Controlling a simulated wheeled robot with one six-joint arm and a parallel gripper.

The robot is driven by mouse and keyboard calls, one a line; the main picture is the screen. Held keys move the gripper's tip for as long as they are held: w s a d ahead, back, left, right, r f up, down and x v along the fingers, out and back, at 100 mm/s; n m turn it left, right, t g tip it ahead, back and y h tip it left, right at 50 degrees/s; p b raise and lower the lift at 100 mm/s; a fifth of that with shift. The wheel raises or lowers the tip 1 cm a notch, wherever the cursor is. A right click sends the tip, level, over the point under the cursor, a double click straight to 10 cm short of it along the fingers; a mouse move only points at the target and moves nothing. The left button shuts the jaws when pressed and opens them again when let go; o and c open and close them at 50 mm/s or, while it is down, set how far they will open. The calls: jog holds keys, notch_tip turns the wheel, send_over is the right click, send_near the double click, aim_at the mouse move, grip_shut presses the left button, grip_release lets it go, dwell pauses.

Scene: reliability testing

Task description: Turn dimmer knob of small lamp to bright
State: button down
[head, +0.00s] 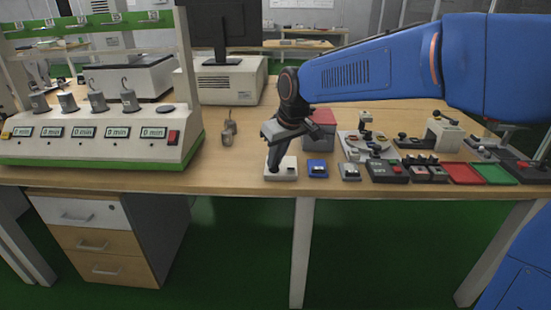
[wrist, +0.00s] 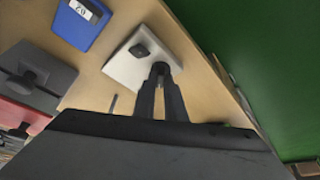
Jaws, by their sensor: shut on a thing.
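A small white box (wrist: 125,68) stands near the table's front edge; it also shows in the head view (head: 289,173). A black raised piece (wrist: 140,49) is on its top. My gripper (wrist: 160,75) reaches down to the box's near side, and its fingers are shut around a dark round knob (wrist: 160,67). The fingers mostly hide the knob. In the head view my gripper (head: 274,168) stands over the left part of the white box. I cannot make out a lit lamp or the knob's setting.
A blue box (head: 317,169) stands right of the white box, then a grey box (head: 348,172) and several more devices. A red-topped container (head: 319,133) is behind. A white console with timer displays (head: 95,150) is at left. The table's front edge is close.

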dwell(0.3)
jog(key=c, duration=1.8)
grip_release()
jog(key=v, duration=1.7)
jog(key=shift+r, duration=0.15)
